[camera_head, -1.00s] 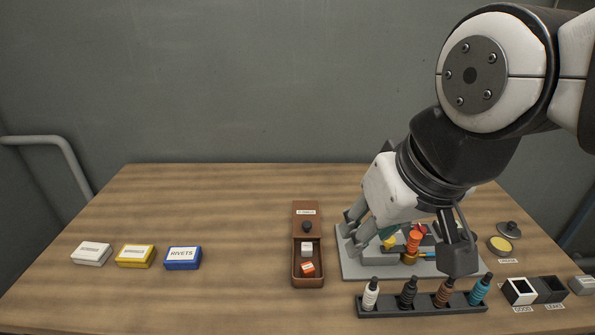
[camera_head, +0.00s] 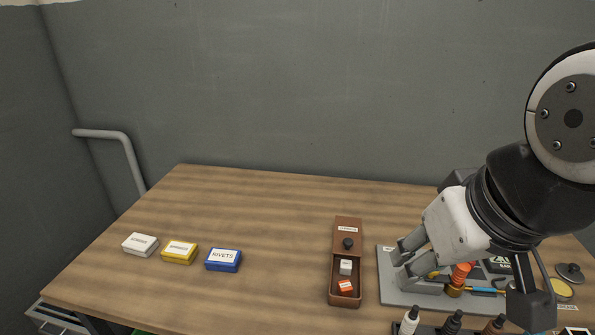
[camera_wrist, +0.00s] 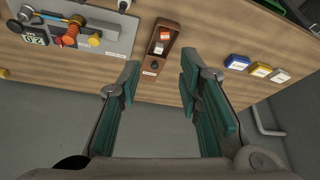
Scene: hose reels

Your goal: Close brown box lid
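The brown box (camera_head: 333,284) stands on the table, long side running front to back. Its lid (camera_head: 348,229), with a black knob, covers the back part. The front part is open and shows a white block (camera_head: 346,267) and an orange block (camera_head: 346,286) inside. The box also shows in the wrist view (camera_wrist: 151,48), beyond the fingers, with the knob towards me. My gripper (camera_wrist: 160,85) is open with nothing between its teal-padded fingers. In the head view my gripper (camera_head: 405,262) is to the right of the box, above the grey board, apart from the box.
A grey board (camera_head: 395,297) with coloured parts lies right of the box. Several bottles (camera_head: 452,322) stand in front of it. White (camera_head: 140,244), yellow (camera_head: 180,252) and blue (camera_head: 223,259) small boxes lie to the left. The table between them and the brown box is clear.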

